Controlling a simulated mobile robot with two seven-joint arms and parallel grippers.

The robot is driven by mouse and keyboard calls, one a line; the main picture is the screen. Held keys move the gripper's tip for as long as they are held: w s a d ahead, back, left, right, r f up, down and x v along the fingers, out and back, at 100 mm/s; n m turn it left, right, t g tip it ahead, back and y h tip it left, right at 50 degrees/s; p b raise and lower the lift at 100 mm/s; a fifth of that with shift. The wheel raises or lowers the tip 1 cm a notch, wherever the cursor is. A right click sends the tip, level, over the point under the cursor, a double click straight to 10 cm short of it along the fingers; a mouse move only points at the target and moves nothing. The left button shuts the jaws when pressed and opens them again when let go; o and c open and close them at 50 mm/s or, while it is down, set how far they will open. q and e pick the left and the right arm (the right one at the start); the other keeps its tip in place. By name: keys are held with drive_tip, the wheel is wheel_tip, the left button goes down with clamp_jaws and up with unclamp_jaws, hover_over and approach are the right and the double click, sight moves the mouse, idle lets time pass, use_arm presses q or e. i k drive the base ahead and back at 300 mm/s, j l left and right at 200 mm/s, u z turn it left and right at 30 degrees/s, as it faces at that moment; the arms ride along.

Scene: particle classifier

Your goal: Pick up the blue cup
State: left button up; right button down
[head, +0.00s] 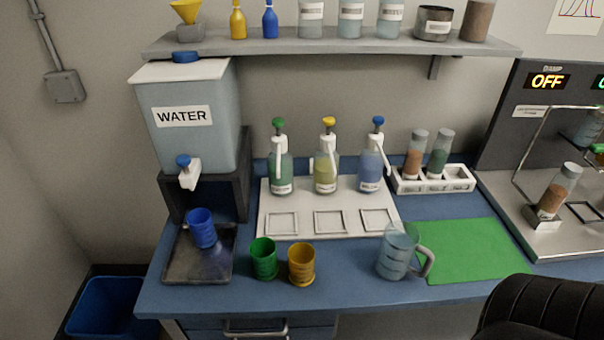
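The blue cup (202,228) is upright at the left of the counter, below the white spout of the water dispenser (188,110). It is over the dark drip tray (182,268), with a bluish patch on the tray in front of it. I cannot tell whether it rests on the tray or on a raised part. Nothing holds the cup. Neither of my grippers is in view.
A green cup (264,259) and a yellow cup (301,264) stand right of the tray. A clear jug (396,252) stands farther right, by a green mat (480,250). Pump bottles stand behind. A black ribbed shape (535,312) fills the lower right corner.

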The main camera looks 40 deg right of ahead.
sight(200, 221)
drive_tip(key=k+l+z, duration=0.1)
drive_tip(key=l+z, duration=0.15)
drive_tip(key=z, duration=0.15)
drive_tip(key=l+z, duration=0.5)
drive_tip(key=z, duration=0.25)
drive_tip(key=k+l, duration=0.05)
